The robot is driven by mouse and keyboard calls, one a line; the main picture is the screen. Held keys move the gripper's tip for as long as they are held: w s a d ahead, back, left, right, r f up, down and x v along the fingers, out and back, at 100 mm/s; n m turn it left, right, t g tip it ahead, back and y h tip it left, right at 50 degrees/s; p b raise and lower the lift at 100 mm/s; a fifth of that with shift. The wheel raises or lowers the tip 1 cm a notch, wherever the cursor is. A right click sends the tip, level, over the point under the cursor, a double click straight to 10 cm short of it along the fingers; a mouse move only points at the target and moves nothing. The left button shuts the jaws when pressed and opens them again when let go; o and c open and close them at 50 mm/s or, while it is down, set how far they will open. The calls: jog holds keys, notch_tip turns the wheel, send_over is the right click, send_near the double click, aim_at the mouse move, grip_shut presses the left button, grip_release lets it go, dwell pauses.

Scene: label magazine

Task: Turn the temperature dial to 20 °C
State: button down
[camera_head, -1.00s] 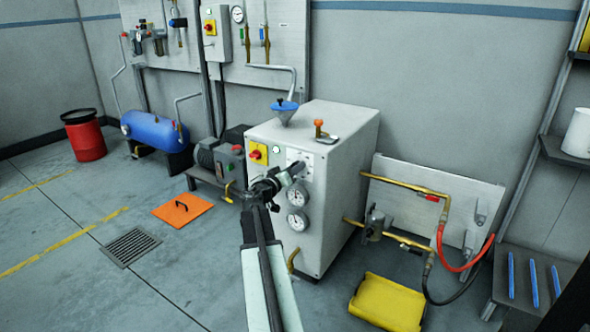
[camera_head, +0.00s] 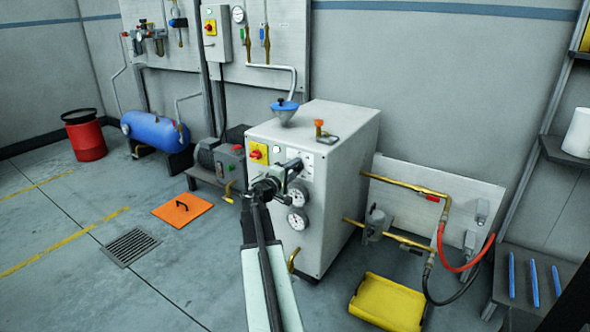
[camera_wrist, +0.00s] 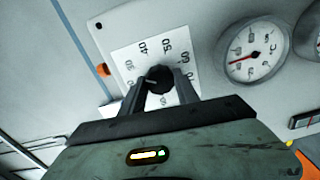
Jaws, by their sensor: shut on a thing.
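The temperature dial is a dark round knob (camera_wrist: 159,78) on a white square scale plate (camera_wrist: 128,62) with printed numbers, 40 and 50 among them. In the wrist view my gripper (camera_wrist: 160,84) has its two fingers on either side of the knob, shut on it. A light pointer mark shows on the knob, but I cannot tell which number it points to. In the head view my gripper (camera_head: 292,170) is at the front of the white cabinet (camera_head: 335,215), and it hides most of the dial there.
A red knob on a yellow plate (camera_head: 257,153) is left of the dial. A blue-lidded funnel (camera_head: 285,112) and an orange-topped valve (camera_head: 319,127) stand on top.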

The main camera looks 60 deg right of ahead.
jog(key=n, duration=0.6)
jog(key=shift+a+f, duration=0.1)
dwell(0.5)
jog(key=c, duration=0.9)
grip_release()
jog(key=a, duration=0.7)
jog(key=shift+a, duration=0.35)
